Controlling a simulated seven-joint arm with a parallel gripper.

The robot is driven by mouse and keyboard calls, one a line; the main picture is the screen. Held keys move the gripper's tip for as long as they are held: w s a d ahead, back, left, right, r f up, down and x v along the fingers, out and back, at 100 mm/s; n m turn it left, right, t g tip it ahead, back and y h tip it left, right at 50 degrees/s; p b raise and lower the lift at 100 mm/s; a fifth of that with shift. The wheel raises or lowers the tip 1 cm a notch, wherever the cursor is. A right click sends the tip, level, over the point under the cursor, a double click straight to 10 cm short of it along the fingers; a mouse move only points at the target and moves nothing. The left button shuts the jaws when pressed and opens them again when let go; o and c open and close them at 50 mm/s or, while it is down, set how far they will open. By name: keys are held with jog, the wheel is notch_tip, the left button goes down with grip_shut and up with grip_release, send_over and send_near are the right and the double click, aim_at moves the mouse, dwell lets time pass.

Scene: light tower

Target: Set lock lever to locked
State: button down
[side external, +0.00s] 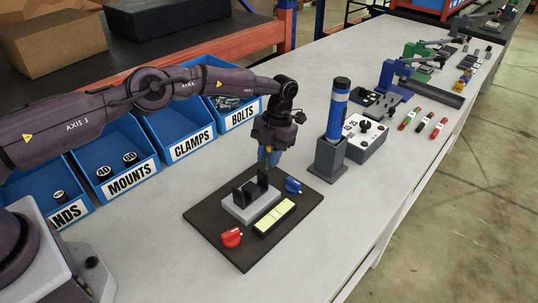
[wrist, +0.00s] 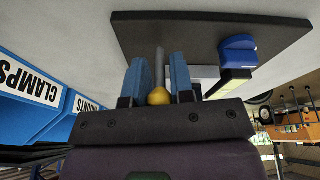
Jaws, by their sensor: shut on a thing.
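The dark base board (side external: 214,226) lies flat on the bench and fills the top of the wrist view (wrist: 200,35). My gripper (side external: 268,158) points down at the board's back edge, behind the grey block. In the wrist view, its two blue fingers (wrist: 160,82) are on either side of a grey rod with a yellow ball end (wrist: 158,97), which looks like the lock lever. The fingers are shut on it. In the side view the lever is mostly hidden by the gripper, and its angle is hard to tell.
On the board are a grey block with black uprights (side external: 250,205), a blue knob (side external: 293,186), a red knob (side external: 231,238) and a pale yellow panel (side external: 274,218). A blue cylinder in a grey holder (side external: 338,110) stands close right. Blue bins (side external: 180,135) line the left.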

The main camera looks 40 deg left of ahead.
dwell(0.3)
jog(key=c, duration=1)
grip_release()
jog(key=shift+v, duration=2.5)
notch_tip(320, 180, up, 7)
